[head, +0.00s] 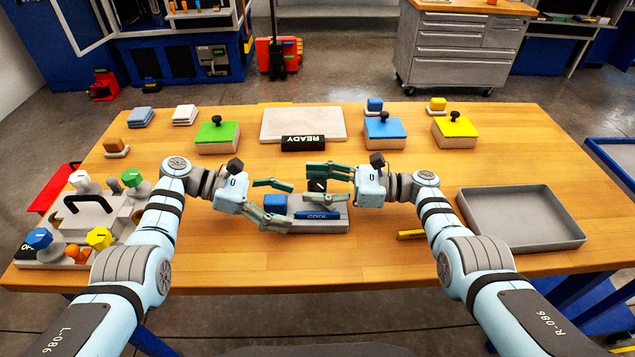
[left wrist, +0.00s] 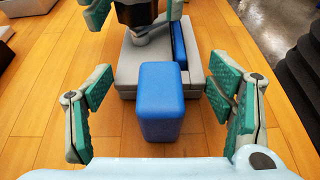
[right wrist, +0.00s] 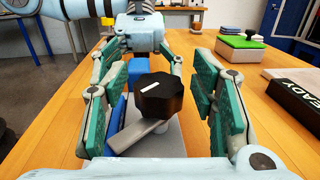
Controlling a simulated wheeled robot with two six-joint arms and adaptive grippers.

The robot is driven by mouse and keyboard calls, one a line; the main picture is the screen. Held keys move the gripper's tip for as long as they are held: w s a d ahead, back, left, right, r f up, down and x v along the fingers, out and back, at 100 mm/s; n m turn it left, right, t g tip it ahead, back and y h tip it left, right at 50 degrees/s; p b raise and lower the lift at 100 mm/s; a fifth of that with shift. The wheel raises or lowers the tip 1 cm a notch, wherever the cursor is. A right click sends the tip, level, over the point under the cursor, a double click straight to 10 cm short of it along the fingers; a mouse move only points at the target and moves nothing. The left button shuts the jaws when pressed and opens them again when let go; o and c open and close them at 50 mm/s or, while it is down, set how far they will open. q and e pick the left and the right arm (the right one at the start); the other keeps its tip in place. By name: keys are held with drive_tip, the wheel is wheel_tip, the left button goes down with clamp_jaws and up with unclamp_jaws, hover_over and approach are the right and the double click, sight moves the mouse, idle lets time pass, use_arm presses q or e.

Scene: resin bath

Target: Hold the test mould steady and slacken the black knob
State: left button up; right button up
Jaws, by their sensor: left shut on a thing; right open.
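The test mould (head: 335,222) is a grey block near the front middle of the table, with a blue block at its left end and a blue COOL label on its front. The black knob (head: 317,186) stands on it; the right wrist view shows the knob (right wrist: 160,95) with a white mark and a grey lever beneath.
A black READY bar (head: 303,143) lies before a pale plate (head: 300,121). Green (head: 217,133), blue (head: 385,129) and yellow-lidded boxes (head: 455,128) stand behind. An empty grey tray (head: 522,240) is right; a fixture with coloured knobs (head: 95,212) is left. A yellow piece (head: 411,234) lies near my right arm.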

drive_tip(key=d, duration=0.7)
drive_tip(key=shift+s+d, duration=0.35)
drive_tip(key=shift+s, duration=0.05)
drive_tip(key=shift+a, duration=0.1)
